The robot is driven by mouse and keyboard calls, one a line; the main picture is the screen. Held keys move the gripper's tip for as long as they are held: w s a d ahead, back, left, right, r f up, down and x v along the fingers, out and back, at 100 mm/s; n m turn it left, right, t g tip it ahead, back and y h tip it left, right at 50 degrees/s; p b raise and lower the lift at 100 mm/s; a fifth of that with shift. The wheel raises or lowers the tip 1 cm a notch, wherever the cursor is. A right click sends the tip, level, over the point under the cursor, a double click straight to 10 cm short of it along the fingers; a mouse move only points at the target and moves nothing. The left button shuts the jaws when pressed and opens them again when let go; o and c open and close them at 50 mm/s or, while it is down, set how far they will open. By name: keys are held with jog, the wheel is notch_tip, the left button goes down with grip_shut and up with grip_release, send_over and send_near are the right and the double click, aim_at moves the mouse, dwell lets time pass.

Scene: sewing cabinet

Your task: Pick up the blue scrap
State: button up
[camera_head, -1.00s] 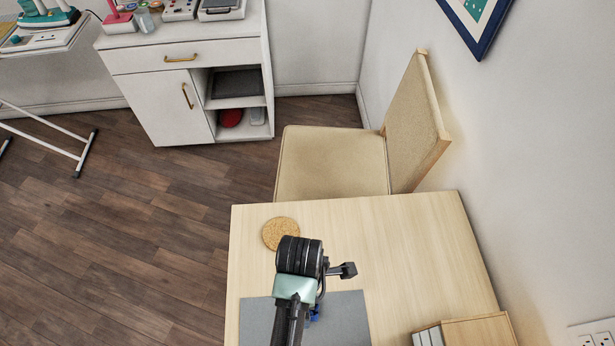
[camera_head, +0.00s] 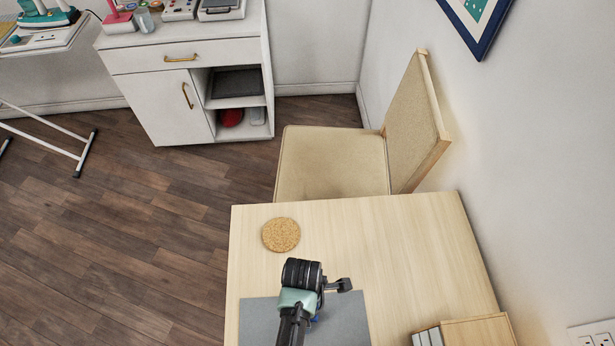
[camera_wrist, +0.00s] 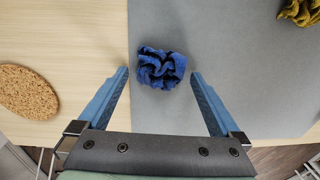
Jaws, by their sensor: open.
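The blue scrap (camera_wrist: 161,68) is a crumpled cloth lying on the grey mat (camera_wrist: 228,40), close to the mat's edge in the wrist view. My gripper (camera_wrist: 160,74) is open, with its two blue fingers apart. The scrap shows between the fingertips and slightly beyond them, and neither finger visibly touches it. How high the fingertips are above the mat is hard to tell. In the head view my arm hangs over the grey mat (camera_head: 258,318) and hides most of the scrap.
A round cork coaster (camera_head: 281,235) lies on the wooden table (camera_head: 400,240), beside the mat. A mustard crumpled scrap (camera_wrist: 300,11) lies on the mat at the wrist view's top right. A wooden box (camera_head: 478,332) stands at the table's near right. A chair (camera_head: 335,165) is behind the table.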

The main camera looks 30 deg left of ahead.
jog(key=c, duration=1.3)
